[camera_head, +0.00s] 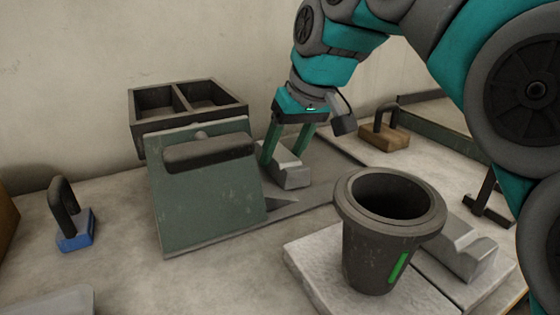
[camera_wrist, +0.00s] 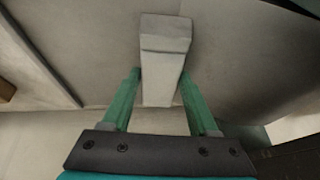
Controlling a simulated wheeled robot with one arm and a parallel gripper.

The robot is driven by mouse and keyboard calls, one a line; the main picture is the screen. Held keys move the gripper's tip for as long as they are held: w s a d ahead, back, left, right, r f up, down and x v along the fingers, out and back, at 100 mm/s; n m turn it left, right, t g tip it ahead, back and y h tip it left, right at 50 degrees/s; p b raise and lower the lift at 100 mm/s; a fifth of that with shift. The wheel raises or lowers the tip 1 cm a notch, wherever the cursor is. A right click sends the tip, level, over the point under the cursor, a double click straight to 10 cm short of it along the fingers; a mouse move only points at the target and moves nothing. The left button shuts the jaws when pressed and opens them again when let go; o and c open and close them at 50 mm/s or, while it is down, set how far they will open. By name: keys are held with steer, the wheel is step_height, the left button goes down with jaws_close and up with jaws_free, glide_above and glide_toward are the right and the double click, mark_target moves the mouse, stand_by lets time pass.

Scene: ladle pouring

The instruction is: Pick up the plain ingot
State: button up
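A plain grey ingot (camera_head: 291,175) lies on the flat grey surface behind the green panel, below my gripper. My gripper (camera_head: 281,158) points down over it with its two green fingers apart.
A sloped green panel with a dark handle (camera_head: 210,152) and a two-part dark box (camera_head: 190,112) stand left of my gripper. A dark crucible (camera_head: 372,245) with a green mark stands in front. A blue-based handle (camera_head: 75,232) and a brown-based handle (camera_head: 385,137) are farther out.

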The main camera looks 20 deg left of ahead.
jaws_close()
steer(key=shift+r, duration=0.2)
stand_by(0.5)
